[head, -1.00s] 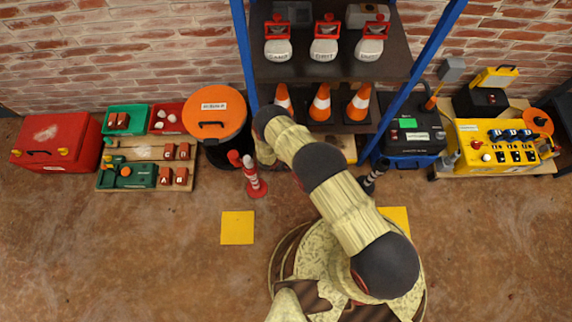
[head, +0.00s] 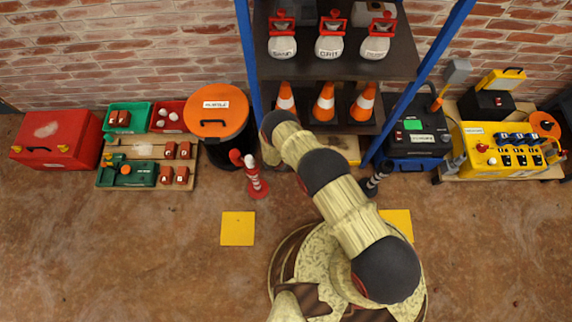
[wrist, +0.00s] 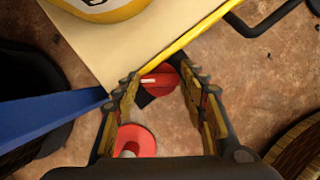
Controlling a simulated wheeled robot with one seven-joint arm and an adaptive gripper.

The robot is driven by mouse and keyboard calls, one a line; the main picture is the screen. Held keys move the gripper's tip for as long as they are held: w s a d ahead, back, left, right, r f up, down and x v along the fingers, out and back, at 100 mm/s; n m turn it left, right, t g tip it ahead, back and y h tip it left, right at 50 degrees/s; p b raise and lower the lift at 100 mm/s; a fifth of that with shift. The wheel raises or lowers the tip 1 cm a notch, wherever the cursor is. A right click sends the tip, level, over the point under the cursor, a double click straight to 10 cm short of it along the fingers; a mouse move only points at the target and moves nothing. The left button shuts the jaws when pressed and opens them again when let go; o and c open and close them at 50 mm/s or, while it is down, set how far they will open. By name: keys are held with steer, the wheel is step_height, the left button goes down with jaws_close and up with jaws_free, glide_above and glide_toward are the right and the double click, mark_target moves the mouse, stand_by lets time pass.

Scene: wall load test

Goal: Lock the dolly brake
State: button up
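In the wrist view, my gripper (wrist: 159,84) is open, with one finger on each side of the picture's middle. A round red knob (wrist: 165,82) with a white line shows between the fingertips, beside a dark piece on the floor side of the board; it looks like the brake, and I cannot tell whether the fingers touch it. The dolly deck (wrist: 112,42) is a pale board with a yellow edge. The deck also shows under the shelf in the head view (head: 350,146), largely hidden. My arm hides the knob and gripper in the head view.
A blue shelf post (wrist: 50,119) stands left of my gripper. A red-and-white post (head: 256,180) stands close by; its red base (wrist: 136,140) is below the left finger. An orange-lidded bin (head: 219,108) is left of the shelf. Open floor lies in front.

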steer(key=c, duration=0.6)
steer(key=shift+c, duration=0.3)
steer(key=shift+n+p, duration=0.3)
steer(key=shift+p, duration=0.1)
steer(key=n+p, duration=0.1)
steer(key=n+y+p, duration=0.1)
steer(key=p, duration=0.1)
steer(key=shift+d+r+t, duration=0.15)
steer(key=shift+r+t, duration=0.05)
steer(key=shift+t, duration=0.1)
steer(key=shift+f+n+t+y+p, duration=0.15)
steer(key=shift+n+y+p, duration=0.25)
steer(key=shift+n+p, duration=0.65)
steer(key=shift+n+t+y+p, duration=0.15)
steer(key=shift+n+y+p, duration=0.25)
steer(key=shift+n+p, duration=0.6)
steer(key=shift+n, duration=0.35)
steer(key=o, duration=1.2)
